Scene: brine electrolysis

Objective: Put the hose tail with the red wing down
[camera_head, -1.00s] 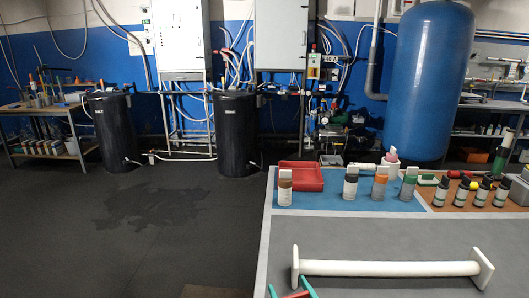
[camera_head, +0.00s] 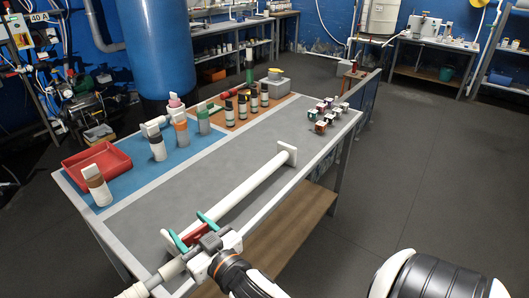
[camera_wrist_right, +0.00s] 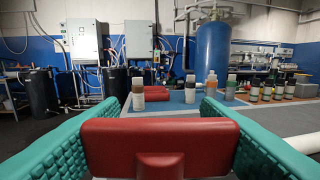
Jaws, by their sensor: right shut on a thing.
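The hose tail's red wing (camera_head: 195,236) shows between the teal fingers of my right gripper (camera_head: 191,228). My right gripper is shut on it, near the front-left end of the table. In the right wrist view, the wing is a wide red block (camera_wrist_right: 160,140) between the two teal fingers. The rest of the hose tail is hard to make out. A white bar with square end plates (camera_head: 245,188) lies along the table's front part, its left end partly behind the gripper. My left gripper is not in view.
The grey table (camera_head: 150,208) has a blue area at its left with a red tray (camera_head: 97,166) and several capped bottles. Dark bottles (camera_head: 253,97) stand on a brown area at the back. Small cubes (camera_head: 322,116) sit at the right end. Grey surface between is clear.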

